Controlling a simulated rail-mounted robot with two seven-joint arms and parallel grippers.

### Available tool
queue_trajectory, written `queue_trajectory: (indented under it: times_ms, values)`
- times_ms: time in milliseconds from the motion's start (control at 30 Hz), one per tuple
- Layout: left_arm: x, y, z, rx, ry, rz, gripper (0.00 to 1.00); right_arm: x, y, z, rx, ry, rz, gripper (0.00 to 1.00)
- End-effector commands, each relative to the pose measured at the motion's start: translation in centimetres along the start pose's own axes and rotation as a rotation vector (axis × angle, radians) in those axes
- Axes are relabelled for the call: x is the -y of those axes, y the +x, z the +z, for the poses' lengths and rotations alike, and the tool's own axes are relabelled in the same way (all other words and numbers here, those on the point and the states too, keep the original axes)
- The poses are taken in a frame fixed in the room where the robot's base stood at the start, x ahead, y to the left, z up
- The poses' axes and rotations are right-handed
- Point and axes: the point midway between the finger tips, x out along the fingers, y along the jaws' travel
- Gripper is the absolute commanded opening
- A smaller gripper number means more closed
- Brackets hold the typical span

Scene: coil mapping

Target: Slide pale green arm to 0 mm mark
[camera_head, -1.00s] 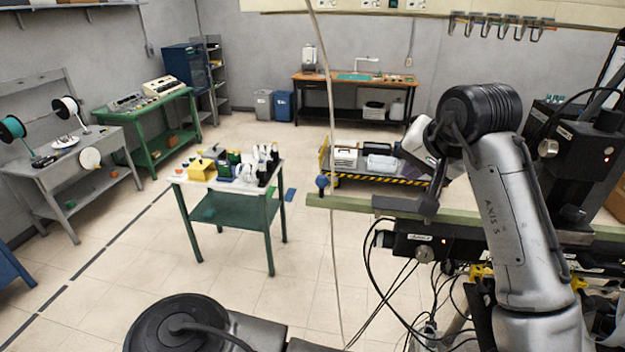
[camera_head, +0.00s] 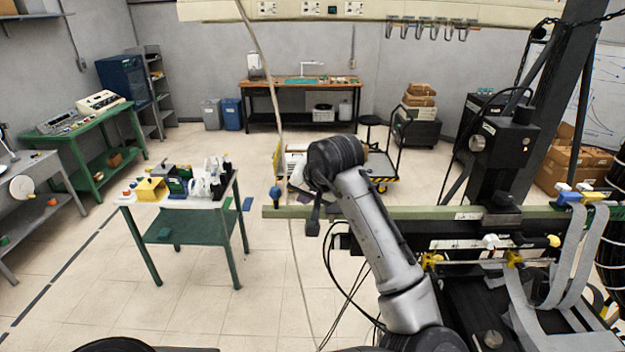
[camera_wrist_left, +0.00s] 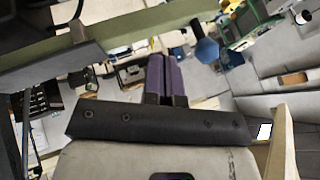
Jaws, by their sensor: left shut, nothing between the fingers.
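The pale green arm (camera_head: 400,212) is a long level bar that runs from the dark upright stand on the right out to the left. A blue knob (camera_head: 277,194) stands at its left end; the knob also shows in the wrist view (camera_wrist_left: 207,51). The arm also crosses the top left of the wrist view (camera_wrist_left: 120,30). My left gripper (camera_head: 312,228) is in front of the bar, a little right of the knob. In the wrist view its purple fingers (camera_wrist_left: 165,75) are together and empty, apart from the knob. I cannot read any millimetre mark. My right gripper is not in view.
A dark stand (camera_head: 505,155) carries the bar, with a black rail and cables below it. Grey ribbon cables (camera_head: 580,260) hang at the right. A small green table (camera_head: 190,230) with bottles stands at the left. A cart (camera_head: 380,172) is behind the bar; open floor lies between.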

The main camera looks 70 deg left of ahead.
Motion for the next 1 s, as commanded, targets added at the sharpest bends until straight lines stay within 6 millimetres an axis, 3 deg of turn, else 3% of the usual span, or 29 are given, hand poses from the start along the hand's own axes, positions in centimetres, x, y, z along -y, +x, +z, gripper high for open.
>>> queue_trajectory:
  times_ms: [100,300,800,1000]
  values:
    - [1.8,0.4,-0.1,0.001,-0.006,-0.002,0.00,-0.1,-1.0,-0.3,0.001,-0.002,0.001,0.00]
    - [3.1,1.2,0.0,0.000,-0.004,0.000,0.00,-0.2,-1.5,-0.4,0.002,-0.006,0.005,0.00]
    - [3.6,1.6,0.0,0.000,-0.003,0.000,0.00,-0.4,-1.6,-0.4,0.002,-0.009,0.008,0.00]
    - [6.8,2.5,0.8,0.002,-0.009,-0.003,0.00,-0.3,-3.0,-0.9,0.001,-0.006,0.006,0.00]
